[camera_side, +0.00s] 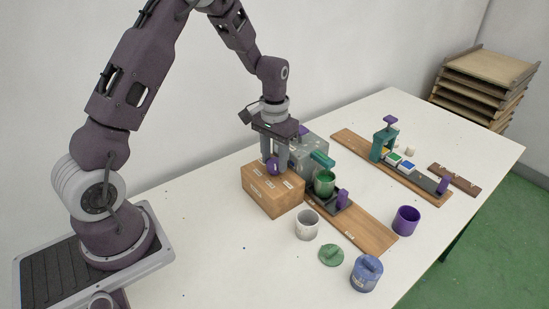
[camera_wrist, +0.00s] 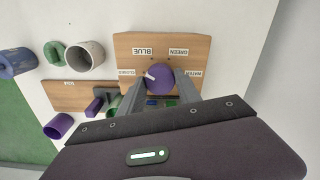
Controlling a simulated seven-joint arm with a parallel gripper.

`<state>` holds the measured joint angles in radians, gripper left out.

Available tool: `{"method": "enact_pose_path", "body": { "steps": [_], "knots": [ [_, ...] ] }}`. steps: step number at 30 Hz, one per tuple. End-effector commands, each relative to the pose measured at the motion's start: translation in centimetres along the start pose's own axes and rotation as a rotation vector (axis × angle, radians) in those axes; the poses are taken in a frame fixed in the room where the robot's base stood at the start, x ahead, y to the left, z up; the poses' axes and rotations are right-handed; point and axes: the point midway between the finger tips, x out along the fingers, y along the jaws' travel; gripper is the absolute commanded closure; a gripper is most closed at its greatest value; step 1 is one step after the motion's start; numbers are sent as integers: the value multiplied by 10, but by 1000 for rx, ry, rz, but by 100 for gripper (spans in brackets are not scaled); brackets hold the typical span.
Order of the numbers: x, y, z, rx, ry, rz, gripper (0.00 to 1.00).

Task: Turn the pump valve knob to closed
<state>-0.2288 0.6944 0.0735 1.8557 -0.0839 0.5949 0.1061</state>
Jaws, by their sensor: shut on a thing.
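The purple pump valve knob (camera_side: 273,168) sits on top of a wooden box (camera_side: 262,200). In the wrist view, the knob (camera_wrist: 161,82) has a white pointer mark aimed left and slightly up in the picture, toward the small label that appears to read CLOSED (camera_wrist: 127,72). Other labels on the box top read BLUE (camera_wrist: 142,51), GREEN (camera_wrist: 179,51) and apparently WATER (camera_wrist: 196,73). My gripper (camera_side: 274,163) points down over the box and is shut on the knob, one finger on each side. The fingers hide part of the knob's sides.
A grey pump housing (camera_side: 308,150) stands right behind the box, with a green cup (camera_side: 325,183) beside it. The table's front left is clear.

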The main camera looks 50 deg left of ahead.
Motion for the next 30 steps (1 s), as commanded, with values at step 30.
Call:
{"method": "enact_pose_path", "body": {
  "steps": [30],
  "knots": [
    [-1, 0, -1, -549, 3, 1, 100]
  ]
}}
